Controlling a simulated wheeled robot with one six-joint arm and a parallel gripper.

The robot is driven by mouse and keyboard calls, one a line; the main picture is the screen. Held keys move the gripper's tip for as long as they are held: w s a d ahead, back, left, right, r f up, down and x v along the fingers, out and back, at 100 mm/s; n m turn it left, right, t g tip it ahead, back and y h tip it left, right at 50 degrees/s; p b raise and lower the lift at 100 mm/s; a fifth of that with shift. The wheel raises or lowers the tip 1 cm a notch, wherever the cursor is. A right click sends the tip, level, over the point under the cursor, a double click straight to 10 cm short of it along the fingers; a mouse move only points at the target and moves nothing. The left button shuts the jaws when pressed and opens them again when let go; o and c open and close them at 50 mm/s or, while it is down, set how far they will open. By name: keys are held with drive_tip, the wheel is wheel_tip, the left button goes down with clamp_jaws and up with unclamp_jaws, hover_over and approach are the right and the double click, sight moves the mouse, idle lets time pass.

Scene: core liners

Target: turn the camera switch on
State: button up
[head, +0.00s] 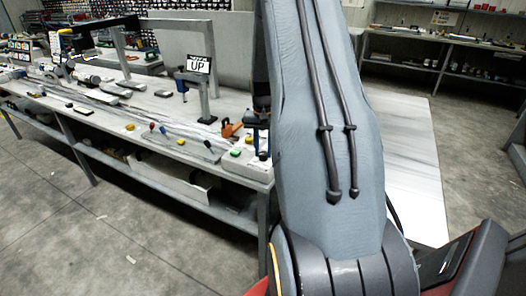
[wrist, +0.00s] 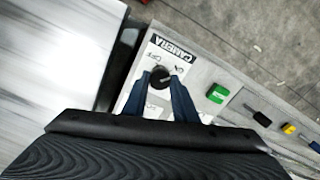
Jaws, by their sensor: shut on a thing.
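In the wrist view, the camera switch is a round black knob (wrist: 159,75) on a light grey panel (wrist: 200,73). The knob's pointing direction cannot be made out.
In the wrist view, a green button (wrist: 218,93), a black part (wrist: 258,115) and a yellow button (wrist: 289,128) line the panel. In the head view, a long bench (head: 150,105) carries several small items and a sign reading "UP" (head: 199,65).

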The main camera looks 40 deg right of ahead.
sight(263, 153)
drive_tip(key=shift+m, duration=0.5)
drive_tip(key=o, duration=1)
drive_tip(key=shift+o, duration=0.2)
drive_tip(key=shift+r+b, duration=1.2)
drive_tip(key=shift+r, duration=2.75)
drive_tip(key=shift+a, duration=0.1)
